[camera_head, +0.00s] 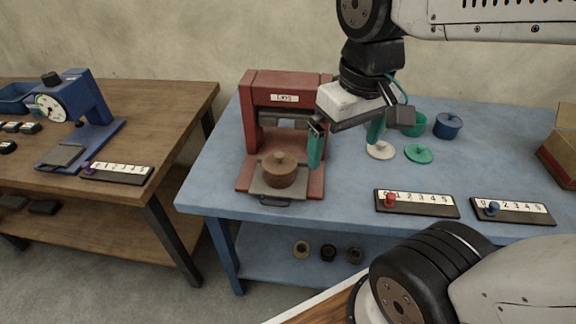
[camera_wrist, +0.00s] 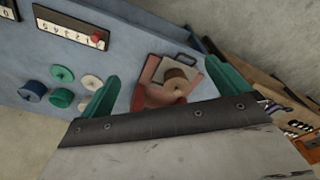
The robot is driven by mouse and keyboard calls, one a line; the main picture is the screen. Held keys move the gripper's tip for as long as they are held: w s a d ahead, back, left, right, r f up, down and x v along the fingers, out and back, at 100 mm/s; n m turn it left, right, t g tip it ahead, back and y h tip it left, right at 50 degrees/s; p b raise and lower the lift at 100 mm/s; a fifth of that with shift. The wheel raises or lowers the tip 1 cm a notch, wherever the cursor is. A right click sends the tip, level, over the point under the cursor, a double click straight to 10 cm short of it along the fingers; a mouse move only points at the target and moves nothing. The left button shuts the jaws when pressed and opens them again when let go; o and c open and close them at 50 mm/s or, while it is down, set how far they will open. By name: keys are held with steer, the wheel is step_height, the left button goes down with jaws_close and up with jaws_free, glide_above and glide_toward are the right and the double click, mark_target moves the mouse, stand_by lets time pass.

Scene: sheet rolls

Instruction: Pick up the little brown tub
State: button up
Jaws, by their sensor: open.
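The little brown tub (camera_head: 281,171), with a knobbed lid on top, stands upright on the grey plate (camera_head: 262,190) at the front of the red press (camera_head: 285,92). It also shows in the wrist view (camera_wrist: 177,84), between the directions of the two fingers and farther off. My gripper (camera_head: 345,142) has green fingers, spread apart with nothing between them. It hangs above the blue table, right of the tub and higher than it. In the wrist view my gripper (camera_wrist: 160,72) frames the press and tub.
Right of the press are a cream round piece (camera_head: 380,151), a green lid (camera_head: 419,154), a green tub (camera_head: 415,126) and a blue tub (camera_head: 447,126). Two numbered slider strips (camera_head: 416,204) (camera_head: 512,212) lie at the front edge. A cardboard box (camera_head: 561,150) stands far right.

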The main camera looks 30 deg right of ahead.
steer(key=w+a+f+n, duration=0.15)
steer(key=w+f, duration=0.35)
steer(key=w, duration=0.7)
steer(key=n+g, duration=0.1)
steer(key=n, duration=0.1)
glide_above(280, 164)
step_height(280, 164, down, 8)
steer(key=shift+w+d, duration=0.1)
steer(key=shift+d, duration=0.05)
steer(key=shift+w+f+n, duration=0.2)
steer(key=shift+f+n, duration=0.05)
steer(key=shift+f, duration=0.05)
step_height(280, 164, down, 8)
steer(key=shift+w+r, duration=0.1)
steer(key=c, duration=0.9)
